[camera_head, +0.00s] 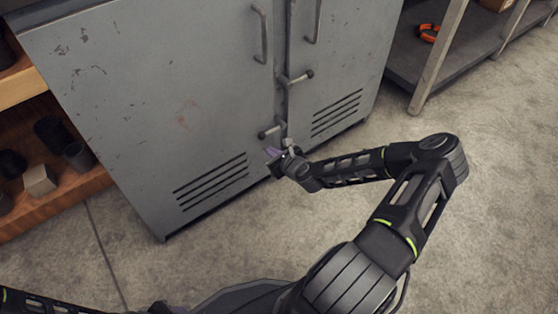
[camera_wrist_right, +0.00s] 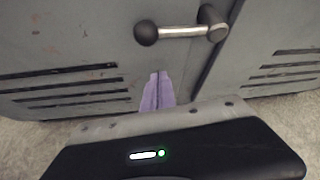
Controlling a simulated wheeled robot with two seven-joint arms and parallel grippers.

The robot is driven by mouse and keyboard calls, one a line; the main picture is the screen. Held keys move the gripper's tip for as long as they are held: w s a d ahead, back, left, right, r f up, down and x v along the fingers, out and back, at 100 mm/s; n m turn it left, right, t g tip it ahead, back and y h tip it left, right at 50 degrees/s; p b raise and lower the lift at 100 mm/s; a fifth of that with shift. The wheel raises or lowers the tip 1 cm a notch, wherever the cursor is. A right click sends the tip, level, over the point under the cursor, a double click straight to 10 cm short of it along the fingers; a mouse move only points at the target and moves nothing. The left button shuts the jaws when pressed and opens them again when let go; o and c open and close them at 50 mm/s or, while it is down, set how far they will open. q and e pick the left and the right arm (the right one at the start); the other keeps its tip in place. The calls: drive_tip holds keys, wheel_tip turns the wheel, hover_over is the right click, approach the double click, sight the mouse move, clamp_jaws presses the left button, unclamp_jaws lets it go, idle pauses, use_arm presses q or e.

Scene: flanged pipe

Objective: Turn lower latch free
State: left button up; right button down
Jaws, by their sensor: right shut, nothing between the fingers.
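The lower latch (camera_head: 270,132) is a short metal handle with a dark round knob, low on the seam between the doors of a grey metal cabinet (camera_head: 150,85). In the right wrist view the lower latch (camera_wrist_right: 180,31) lies nearly level, its knob at the left and its pivot at the right. My right gripper (camera_head: 272,152) is just below the latch in the head view. Its purple fingertips (camera_wrist_right: 157,92) are together and empty, apart from the latch in the wrist view. An upper latch (camera_head: 296,78) sits higher on the seam. My left gripper is out of view.
Two vertical door handles (camera_head: 261,35) are above the latches. Wooden shelves (camera_head: 70,195) with dark cylinders and a pale block stand at the left. A metal shelf (camera_head: 420,70) with an orange item stands at the right. The concrete floor (camera_head: 500,190) at the right is clear.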

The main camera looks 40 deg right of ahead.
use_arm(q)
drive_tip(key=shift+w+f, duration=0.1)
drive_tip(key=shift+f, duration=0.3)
use_arm(e)
drive_tip(key=shift+w+a+r, duration=0.1)
drive_tip(key=shift+w+r, duration=0.1)
drive_tip(key=shift+r, duration=0.4)
drive_tip(key=shift+w+a+r, duration=0.15)
drive_tip(key=shift+r, duration=0.5)
drive_tip(key=shift+w+a+r, duration=0.1)
drive_tip(key=shift+w+r, duration=0.1)
drive_tip(key=shift+r, duration=0.4)
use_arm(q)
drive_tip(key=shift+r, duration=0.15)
use_arm(e)
drive_tip(key=shift+r, duration=0.1)
